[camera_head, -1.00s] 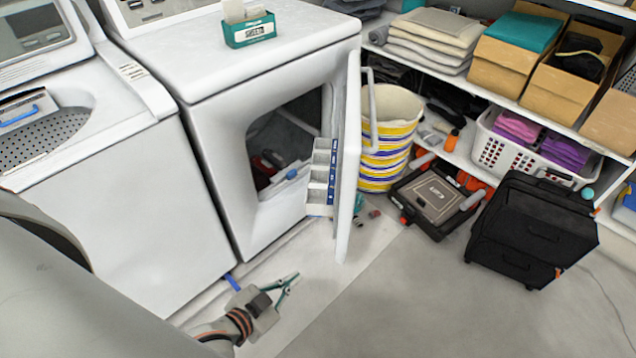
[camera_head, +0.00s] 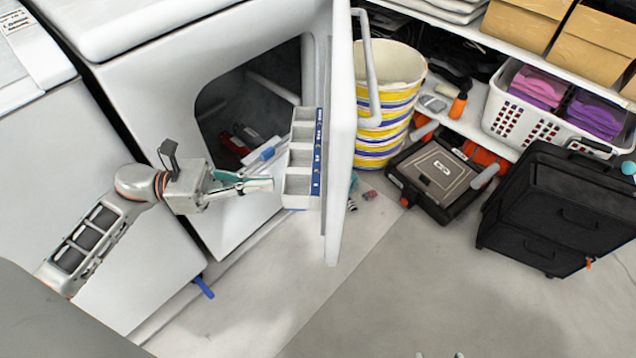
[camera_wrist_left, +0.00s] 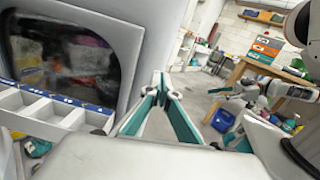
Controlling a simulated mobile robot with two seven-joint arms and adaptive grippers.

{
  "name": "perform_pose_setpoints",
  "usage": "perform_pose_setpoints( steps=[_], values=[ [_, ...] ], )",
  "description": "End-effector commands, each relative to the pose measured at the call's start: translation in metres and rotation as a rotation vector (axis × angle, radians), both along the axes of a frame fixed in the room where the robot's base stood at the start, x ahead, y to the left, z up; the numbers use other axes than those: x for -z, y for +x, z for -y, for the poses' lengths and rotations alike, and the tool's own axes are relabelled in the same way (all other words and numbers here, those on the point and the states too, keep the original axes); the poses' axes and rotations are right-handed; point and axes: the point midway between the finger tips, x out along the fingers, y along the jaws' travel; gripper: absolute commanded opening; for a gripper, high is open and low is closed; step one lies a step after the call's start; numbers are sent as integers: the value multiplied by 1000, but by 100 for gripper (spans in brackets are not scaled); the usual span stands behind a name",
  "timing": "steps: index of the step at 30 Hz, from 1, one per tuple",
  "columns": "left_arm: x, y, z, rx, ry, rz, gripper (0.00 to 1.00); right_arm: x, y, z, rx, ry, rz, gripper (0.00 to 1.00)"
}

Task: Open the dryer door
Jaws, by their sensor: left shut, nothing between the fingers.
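The white dryer (camera_head: 165,65) has its door (camera_head: 340,140) swung outward, seen nearly edge-on, so the dark opening (camera_head: 250,105) shows. The door's looped handle (camera_head: 372,70) is on its right side. A white compartment tray (camera_head: 297,187) with a blue edge sits at the door's inner side; it also shows in the left wrist view (camera_wrist_left: 40,115). My left gripper (camera_head: 268,184) is shut and empty in front of the opening, its tips close to the tray; contact cannot be told. Small tips at the head view's bottom edge (camera_head: 440,355) may be my right gripper.
A yellow-striped bucket (camera_head: 385,105) stands right of the door. A black case (camera_head: 440,180) and a black drawer unit (camera_head: 555,210) stand on the floor beyond it. A white basket (camera_head: 540,125) sits on the shelf. Floor in front of the door is clear.

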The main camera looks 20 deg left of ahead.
Motion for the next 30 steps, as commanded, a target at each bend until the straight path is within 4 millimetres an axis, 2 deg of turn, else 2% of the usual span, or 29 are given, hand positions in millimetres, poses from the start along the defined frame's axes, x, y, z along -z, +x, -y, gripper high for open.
perform_pose_setpoints(
  steps=[1,8,21,24,30],
  values=[
    [8,-1,-2,20,32,22,0,4,-1,-1,1,4,-7,40],
    [7,1,1,53,80,80,0,-2,2,-1,2,9,4,40],
    [5,25,68,51,76,80,0,-4,3,0,1,2,8,40],
    [6,29,79,51,76,78,0,-2,2,0,0,0,5,40],
    [7,33,88,50,78,76,0,1,0,1,1,-3,-1,40]
  ],
)
